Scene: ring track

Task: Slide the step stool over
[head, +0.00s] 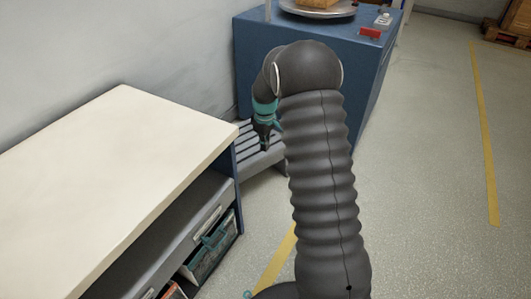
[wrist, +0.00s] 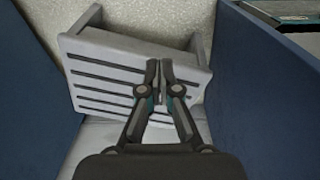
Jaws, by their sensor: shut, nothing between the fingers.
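The step stool (head: 247,157) is grey with dark slots across its top. It stands on the floor in the gap between the workbench and the blue cabinet, partly hidden by the bench and my arm. In the wrist view the stool (wrist: 95,70) sits at an angle, with its slotted top facing the camera. My gripper (head: 264,147) points down over the stool. In the wrist view my gripper (wrist: 159,72) is shut and empty, its fingertips in front of the stool's right part. I cannot tell whether they touch it.
The workbench (head: 120,150) with a pale top fills the left. The blue cabinet (head: 330,65) bears a round metal plate (head: 318,8) and a red item (head: 369,33). Blue panels flank the stool in the wrist view. Open floor (head: 430,180) lies to the right.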

